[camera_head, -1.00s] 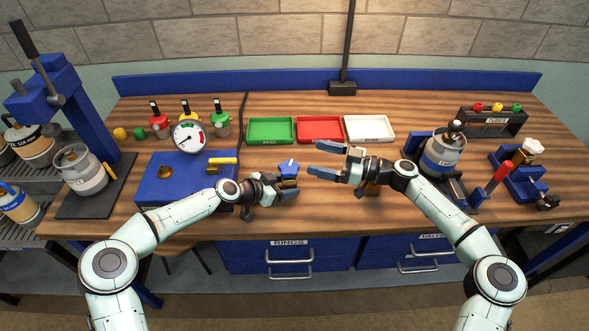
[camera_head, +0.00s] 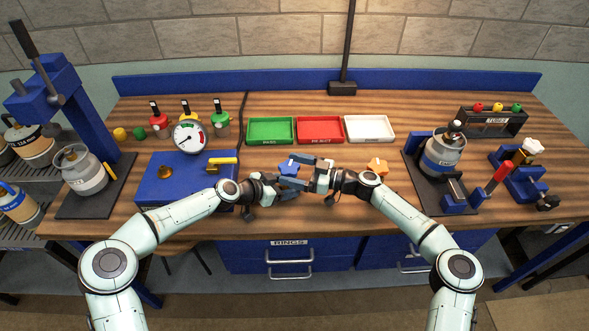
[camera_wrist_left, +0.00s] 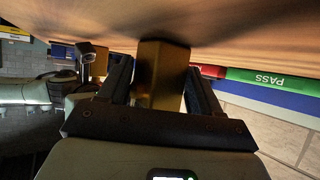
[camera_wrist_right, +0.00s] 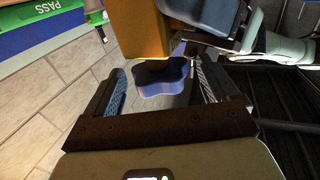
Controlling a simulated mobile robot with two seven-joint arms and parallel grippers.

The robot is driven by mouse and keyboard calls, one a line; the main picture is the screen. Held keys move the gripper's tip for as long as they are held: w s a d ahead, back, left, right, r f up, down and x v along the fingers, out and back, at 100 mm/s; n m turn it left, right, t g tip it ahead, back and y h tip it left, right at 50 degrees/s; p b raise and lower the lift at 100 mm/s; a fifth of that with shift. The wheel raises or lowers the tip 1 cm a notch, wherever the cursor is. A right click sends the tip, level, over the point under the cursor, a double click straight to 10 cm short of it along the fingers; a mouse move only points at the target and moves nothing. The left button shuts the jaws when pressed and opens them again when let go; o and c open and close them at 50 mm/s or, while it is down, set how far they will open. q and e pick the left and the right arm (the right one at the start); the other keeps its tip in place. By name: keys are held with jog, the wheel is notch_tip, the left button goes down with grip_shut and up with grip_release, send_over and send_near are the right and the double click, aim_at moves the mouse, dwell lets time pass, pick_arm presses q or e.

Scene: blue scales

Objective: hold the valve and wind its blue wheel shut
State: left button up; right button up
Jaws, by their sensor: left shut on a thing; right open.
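The valve's blue star-shaped wheel (camera_head: 288,166) shows in the head view, between my two grippers. In the right wrist view the wheel (camera_wrist_right: 161,77) lies between the open fingers of my right gripper (camera_wrist_right: 160,92), with the brass valve body (camera_wrist_right: 145,30) beyond it. My right gripper (camera_head: 297,173) is open, and I cannot tell whether a finger touches the wheel. My left gripper (camera_head: 283,186) is shut on the brass valve body, which shows between its fingers in the left wrist view (camera_wrist_left: 160,75). In the head view the body is mostly hidden by the grippers.
An orange star-shaped wheel (camera_head: 377,166) lies right of my right gripper. Green (camera_head: 270,142), red (camera_head: 320,142) and white trays (camera_head: 369,128) stand behind. A blue gauge box (camera_head: 150,180) is at left, and a black-based stand (camera_head: 425,195) at right.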

jog(key=c, duration=1.1)
jog(key=shift+o, duration=0.2)
jog(key=shift+m+t, duration=0.3)
jog(key=m+t+h, duration=0.1)
jog(key=t, duration=0.1)
jog(key=m+t+h, duration=0.1)
jog(key=m+t, duration=0.1)
jog(key=shift+s+a+f+t+h, duration=0.1)
jog(key=shift+s+a+t+h, duration=0.1)
jog(key=shift+s+t+h, duration=0.15)
jog(key=shift+s+a+m+t+h, duration=0.1)
jog(key=shift+a+m+t+h, duration=0.05)
jog(key=shift+m+t+h, duration=2.05)
jog(key=shift+h, duration=0.35)
